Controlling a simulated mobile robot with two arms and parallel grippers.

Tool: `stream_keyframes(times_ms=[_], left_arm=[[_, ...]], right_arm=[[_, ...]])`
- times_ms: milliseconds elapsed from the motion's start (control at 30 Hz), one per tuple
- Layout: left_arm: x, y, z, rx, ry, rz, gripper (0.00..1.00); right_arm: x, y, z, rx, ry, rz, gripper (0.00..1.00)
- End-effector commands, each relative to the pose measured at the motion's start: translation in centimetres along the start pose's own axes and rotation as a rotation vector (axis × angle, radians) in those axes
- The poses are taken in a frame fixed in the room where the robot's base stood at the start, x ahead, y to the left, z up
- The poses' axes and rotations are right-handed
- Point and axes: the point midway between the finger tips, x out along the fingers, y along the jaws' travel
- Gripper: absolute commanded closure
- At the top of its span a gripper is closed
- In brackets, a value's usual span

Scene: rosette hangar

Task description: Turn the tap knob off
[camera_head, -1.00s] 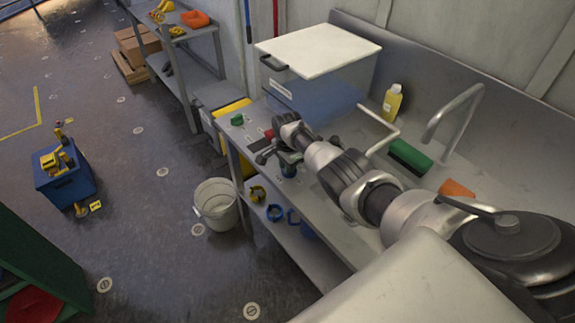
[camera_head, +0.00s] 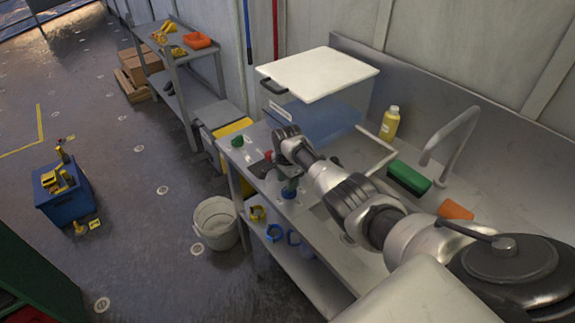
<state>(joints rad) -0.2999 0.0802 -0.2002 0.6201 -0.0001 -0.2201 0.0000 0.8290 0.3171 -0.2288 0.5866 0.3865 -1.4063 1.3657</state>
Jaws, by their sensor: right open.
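Several small knobs stand along the front left of the steel sink counter: a green knob (camera_head: 237,141), a red knob (camera_head: 268,156) and a blue-green knob (camera_head: 289,189). I cannot tell which one the task means. My right gripper (camera_head: 276,171) is open, pointing down over the counter close to the red and blue-green knobs. It partly hides them, and I cannot tell whether it touches either. The curved tap spout (camera_head: 452,134) rises at the right of the counter. My left gripper is out of view.
A clear bin with a white lid (camera_head: 318,72) stands behind the gripper. A yellow bottle (camera_head: 390,123), green block (camera_head: 409,177) and orange block (camera_head: 455,210) are further right. A white bucket (camera_head: 215,224) stands on the floor.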

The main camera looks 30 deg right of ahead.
Motion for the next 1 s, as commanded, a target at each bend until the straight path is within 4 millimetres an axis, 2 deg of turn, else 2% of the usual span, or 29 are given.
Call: stream_keyframes(times_ms=[33,200,400,600,1000], left_arm=[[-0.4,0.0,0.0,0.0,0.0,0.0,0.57],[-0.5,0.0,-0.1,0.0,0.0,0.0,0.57],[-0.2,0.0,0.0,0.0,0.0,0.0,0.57],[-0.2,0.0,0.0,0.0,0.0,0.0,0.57],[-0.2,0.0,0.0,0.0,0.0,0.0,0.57]], right_arm=[[-1.2,-0.1,0.0,-0.001,0.001,-0.005,0.6],[-4.3,-0.1,-0.1,0.0,0.002,-0.005,0.6],[-6.9,-0.1,-0.1,0.0,0.001,-0.003,0.6],[-7.7,0.0,0.0,0.001,0.0,-0.001,0.6],[-7.7,0.0,0.0,0.001,0.0,-0.001,0.6]])
